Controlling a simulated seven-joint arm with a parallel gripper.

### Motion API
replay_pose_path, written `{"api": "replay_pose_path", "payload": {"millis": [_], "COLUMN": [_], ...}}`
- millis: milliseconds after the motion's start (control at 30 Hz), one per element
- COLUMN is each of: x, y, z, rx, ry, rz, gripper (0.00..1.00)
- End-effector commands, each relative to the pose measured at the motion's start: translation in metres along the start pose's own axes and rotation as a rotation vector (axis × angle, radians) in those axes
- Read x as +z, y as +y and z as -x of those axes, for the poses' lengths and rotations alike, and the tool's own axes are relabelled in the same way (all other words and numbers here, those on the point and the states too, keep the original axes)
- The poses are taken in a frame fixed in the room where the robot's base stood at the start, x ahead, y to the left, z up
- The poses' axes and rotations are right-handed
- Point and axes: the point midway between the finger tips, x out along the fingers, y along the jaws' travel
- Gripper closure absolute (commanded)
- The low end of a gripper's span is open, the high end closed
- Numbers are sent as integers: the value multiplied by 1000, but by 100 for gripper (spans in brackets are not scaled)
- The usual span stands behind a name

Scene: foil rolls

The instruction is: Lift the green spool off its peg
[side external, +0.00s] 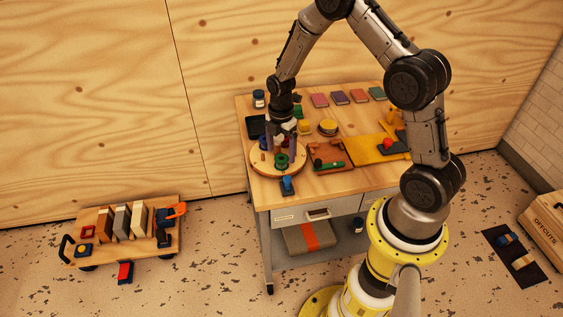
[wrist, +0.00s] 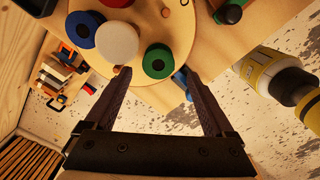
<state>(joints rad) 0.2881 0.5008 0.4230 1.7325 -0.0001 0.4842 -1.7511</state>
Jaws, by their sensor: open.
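The green spool (wrist: 157,62) sits on a round wooden board (wrist: 165,96), with a dark round centre facing up. It also shows near the front of the board in the side view (side external: 281,161). My gripper (side external: 281,152) points down over the board, its two fingers apart. In the wrist view the fingertips of my gripper (wrist: 156,74) lie to either side of the green spool, with nothing held. I cannot tell how far the tips are above it. The peg inside the spool is hard to make out.
A blue item (side external: 287,184) lies at the table's front edge. A brown tray (side external: 327,165) adjoins the board's right side.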

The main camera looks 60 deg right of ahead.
Motion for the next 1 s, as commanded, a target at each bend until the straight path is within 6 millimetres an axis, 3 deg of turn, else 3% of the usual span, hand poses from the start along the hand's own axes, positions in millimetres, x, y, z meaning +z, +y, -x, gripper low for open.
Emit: {"api": "replay_pose_path", "payload": {"millis": [300,600,1000], "x": [6,6,6], "y": [2,3,3], "z": [-42,-45,-45], "rx": [-3,-1,-1], "ry": [1,0,0], "rz": [1,0,0], "gripper": [12,12,84]}}
